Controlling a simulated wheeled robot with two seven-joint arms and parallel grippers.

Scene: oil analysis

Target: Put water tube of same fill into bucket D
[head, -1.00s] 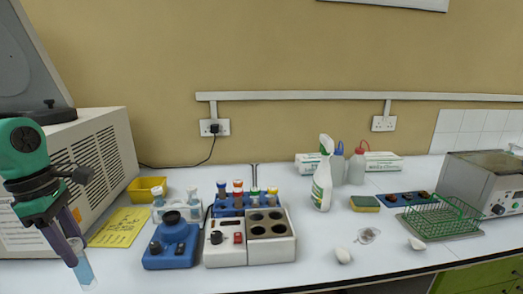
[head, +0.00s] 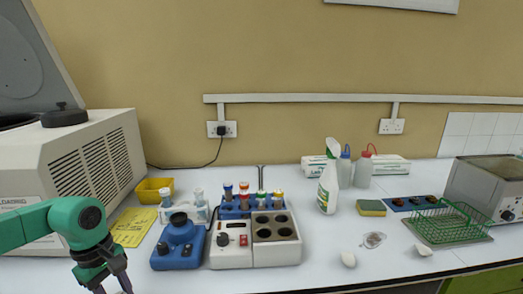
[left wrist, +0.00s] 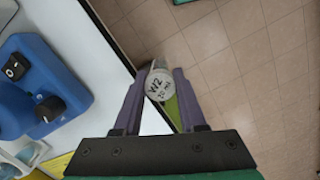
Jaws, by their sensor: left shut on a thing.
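My left gripper (head: 112,284) is low at the bottom left of the head view, in front of the blue mixer. In the left wrist view the gripper (left wrist: 160,88) is shut on a tube with a white cap (left wrist: 159,85). The cap has handwriting that looks like "W2" and a smaller line below it. The tube's body and fill are hidden behind the cap or below the picture edge. The centrifuge (head: 80,165) stands at the left with its lid (head: 38,55) raised. Its inside and bucket D cannot be made out. My right gripper is not in view.
The blue mixer (head: 178,245) is near the gripper. Behind it are a rack with two white-capped tubes (head: 199,193), a yellow box (head: 152,190) and a yellow sheet (head: 133,226). A heating block (head: 275,240) and blue rack (head: 235,209) stand right of it. The left wrist view shows floor (left wrist: 240,70) past the bench edge.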

